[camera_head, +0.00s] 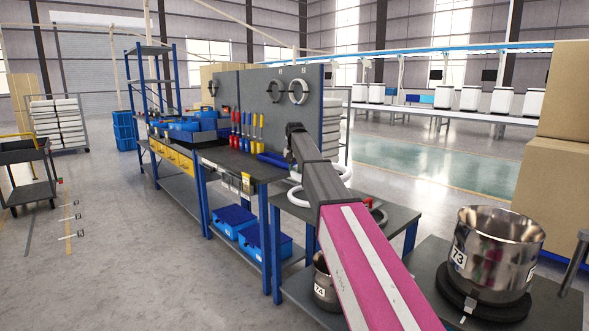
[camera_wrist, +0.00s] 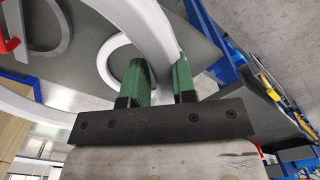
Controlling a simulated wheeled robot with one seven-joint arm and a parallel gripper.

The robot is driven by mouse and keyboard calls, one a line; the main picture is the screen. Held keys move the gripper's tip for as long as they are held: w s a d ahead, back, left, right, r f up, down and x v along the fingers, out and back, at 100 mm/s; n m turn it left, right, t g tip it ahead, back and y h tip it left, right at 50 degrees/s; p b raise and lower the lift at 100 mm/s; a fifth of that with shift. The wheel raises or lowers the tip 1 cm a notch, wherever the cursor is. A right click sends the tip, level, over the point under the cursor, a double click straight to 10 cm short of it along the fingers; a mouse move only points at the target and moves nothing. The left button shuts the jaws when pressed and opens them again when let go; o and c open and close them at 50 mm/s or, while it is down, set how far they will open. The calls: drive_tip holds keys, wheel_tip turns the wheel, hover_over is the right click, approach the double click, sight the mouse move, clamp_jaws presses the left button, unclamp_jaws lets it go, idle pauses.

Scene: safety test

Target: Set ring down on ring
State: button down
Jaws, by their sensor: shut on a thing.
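In the wrist view my gripper (camera_wrist: 160,82) has its green fingertips shut on a large white ring (camera_wrist: 152,35). The ring's band passes between the fingers and is tilted and above the table. Below it a smaller-looking pale ring (camera_wrist: 104,62) lies flat on the grey table, partly hidden by the held ring and a finger. In the head view my arm covers the gripper. White curved bands show on both sides of the arm, one at the left (camera_head: 296,196) by the small table (camera_head: 398,216).
A darker grey ring (camera_wrist: 62,38) lies on the table beside the pale one, with a red object (camera_wrist: 9,42) near it. Rings hang on the pegboard (camera_head: 262,110). A workbench (camera_head: 245,165) with tools stands left. A steel pot (camera_head: 497,248) stands at right. Open floor lies at far left.

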sight(297, 199)
drive_tip(key=w+d+f+n, duration=0.1)
drive_tip(key=w+f+n, duration=0.6)
drive_tip(key=w, duration=0.3)
drive_tip(key=shift+w+d+n, duration=0.3)
drive_tip(key=shift+d+n, duration=0.05)
drive_tip(key=shift+n, duration=0.55)
drive_tip(key=shift+f, duration=0.35)
drive_tip(key=shift+f, duration=3.95)
drive_tip(key=c, duration=0.8)
unclamp_jaws()
drive_tip(key=shift+c, duration=0.2)
